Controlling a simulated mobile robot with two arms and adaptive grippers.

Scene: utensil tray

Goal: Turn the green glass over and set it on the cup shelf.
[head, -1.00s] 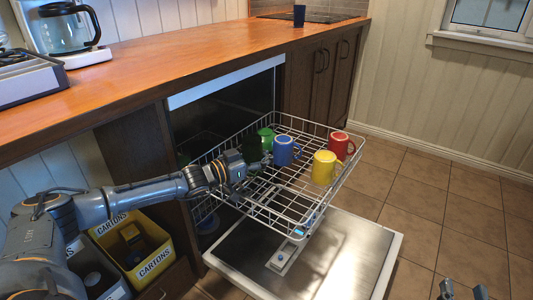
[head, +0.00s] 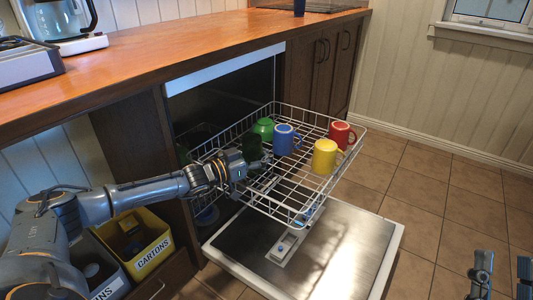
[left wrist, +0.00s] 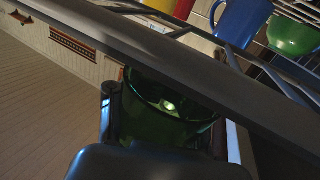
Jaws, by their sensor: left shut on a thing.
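The dark green glass (head: 251,148) is between the fingers of my left gripper (head: 254,163), at the left side of the dish rack (head: 258,207). The left gripper is shut on it. In the left wrist view the green glass (left wrist: 165,118) sits between the fingers, with part of its inside showing. A dark bar crosses in front of its upper part. I cannot tell whether the glass touches the rack. My right gripper (head: 501,276) is at the lower right edge, fingers apart and empty. I cannot make out the cup shelf for certain.
A green bowl (head: 264,127), a blue mug (head: 283,140), a yellow mug (head: 324,157) and a red mug (head: 339,133) stand in the rack. The open dishwasher door (head: 345,245) lies below. A yellow carton bin (head: 150,258) stands at the left. The right floor is clear.

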